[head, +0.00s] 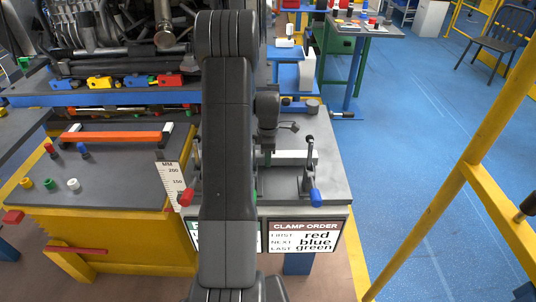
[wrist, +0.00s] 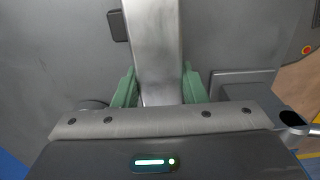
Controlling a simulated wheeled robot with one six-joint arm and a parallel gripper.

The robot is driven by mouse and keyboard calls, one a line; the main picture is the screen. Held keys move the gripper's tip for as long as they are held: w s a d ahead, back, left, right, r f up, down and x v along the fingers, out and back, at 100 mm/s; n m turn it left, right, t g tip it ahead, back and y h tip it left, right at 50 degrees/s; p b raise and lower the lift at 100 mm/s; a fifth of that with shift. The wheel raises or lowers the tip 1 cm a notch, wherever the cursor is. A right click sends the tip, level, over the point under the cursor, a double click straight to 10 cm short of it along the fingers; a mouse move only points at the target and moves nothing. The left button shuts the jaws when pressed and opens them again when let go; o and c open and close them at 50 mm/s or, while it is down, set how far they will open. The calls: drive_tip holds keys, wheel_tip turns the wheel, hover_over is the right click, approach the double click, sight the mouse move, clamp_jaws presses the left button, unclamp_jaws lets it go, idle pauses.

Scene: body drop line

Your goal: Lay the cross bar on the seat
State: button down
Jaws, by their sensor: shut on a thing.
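The pale metal cross bar (head: 290,157) lies left to right over the grey bench top in the head view, its left part hidden behind my arm. In the wrist view the bar (wrist: 153,45) runs from the top edge down between the green fingers of my gripper (wrist: 160,88). My gripper is shut on it. A clamp with a blue handle (head: 316,198) stands at the bar's right end, and a red handle (head: 186,195) shows left of my arm. The seat cannot be made out, nor whether the bar touches it.
A clamp order sign (head: 304,236) hangs on the bench front. To the left, a dark-topped yellow cabinet (head: 100,190) carries an orange bar (head: 115,138) and coloured pegs. A yellow rail (head: 440,190) stands at the right. Blue floor (head: 400,130) between is clear.

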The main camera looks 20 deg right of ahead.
drive_tip(key=shift+f+b, duration=0.4)
drive_tip(key=shift+f, duration=0.15)
idle(0.6)
drive_tip(key=c, duration=0.8)
unclamp_jaws()
drive_tip(key=shift+r+p, duration=1.85)
drive_tip(key=shift+r, duration=1.15)
